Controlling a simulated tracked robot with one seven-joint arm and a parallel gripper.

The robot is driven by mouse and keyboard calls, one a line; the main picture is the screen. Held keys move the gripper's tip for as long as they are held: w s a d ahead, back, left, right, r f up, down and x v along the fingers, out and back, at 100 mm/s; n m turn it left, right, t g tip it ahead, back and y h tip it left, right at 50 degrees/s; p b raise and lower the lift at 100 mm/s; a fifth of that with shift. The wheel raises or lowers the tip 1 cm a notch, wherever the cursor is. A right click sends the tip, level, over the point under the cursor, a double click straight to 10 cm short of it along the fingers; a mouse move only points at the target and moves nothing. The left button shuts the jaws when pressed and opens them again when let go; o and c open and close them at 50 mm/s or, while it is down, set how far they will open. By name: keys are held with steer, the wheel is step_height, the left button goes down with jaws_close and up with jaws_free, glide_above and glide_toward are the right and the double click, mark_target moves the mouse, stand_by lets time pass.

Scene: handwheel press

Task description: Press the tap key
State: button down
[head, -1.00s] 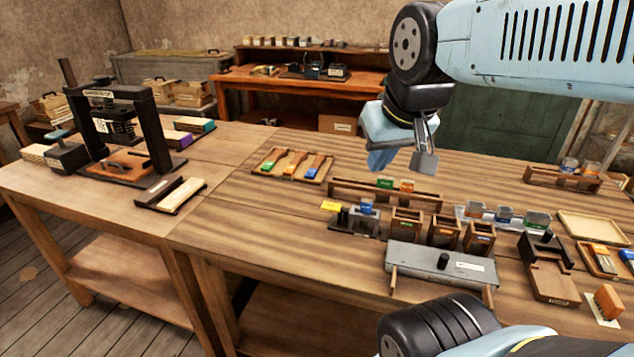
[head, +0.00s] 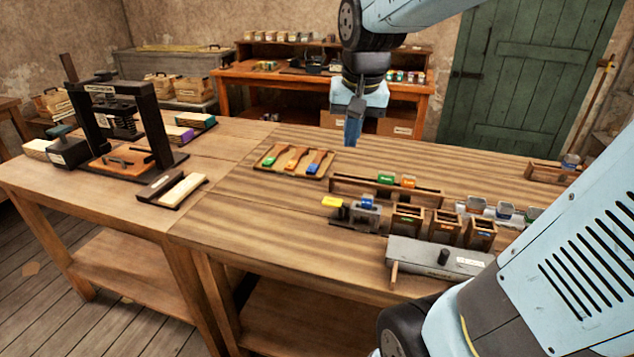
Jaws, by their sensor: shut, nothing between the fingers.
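My gripper (head: 352,130) hangs in the air over the far part of the right-hand bench, pointing down, shut and empty. It is behind and to the right of the tray of coloured-ended tools. A dark block with a teal pad on top (head: 62,143) stands on the left bench, just left of the press; it looks like the tap key, but I cannot read a label on it. The black press (head: 160,135) has an upright frame with a spring and a brown plate at its base. My gripper is far to the right of both and touches nothing.
The tray (head: 292,161) holds green, orange and blue-ended tools. A pale block in a dark holder (head: 183,190) lies in front of the press. Small wooden boxes (head: 407,217) and a grey box with a black knob (head: 440,262) stand at right. The middle bench top is fairly clear.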

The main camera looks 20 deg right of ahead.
mark_target(329, 200)
steer(key=w+f+m+g, duration=0.3)
steer(key=w+f, duration=0.5)
steer(key=w, duration=0.4)
steer(key=shift+m, duration=0.3)
steer(key=shift+w, duration=0.1)
step_height(329, 200, down, 14)
stand_by(0.5)
